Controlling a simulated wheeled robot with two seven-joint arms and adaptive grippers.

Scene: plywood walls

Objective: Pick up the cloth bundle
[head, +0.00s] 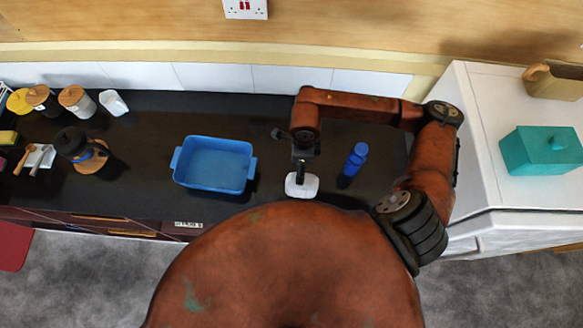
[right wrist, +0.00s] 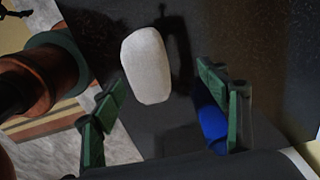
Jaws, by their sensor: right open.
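The cloth bundle is a small white rounded block (head: 301,186) near the front edge of the dark counter. It also shows in the right wrist view (right wrist: 146,66), lying ahead of and between the fingers. My right gripper (head: 301,168) is just above and behind the bundle in the head view. In the right wrist view its two green-padded fingers (right wrist: 165,112) are spread wide with nothing between the tips. The gap between fingers and bundle is hard to judge. My left gripper does not show.
An empty blue tub (head: 214,163) sits to the left. Jars and small items stand farther left. A white cabinet (head: 480,150) rises at right.

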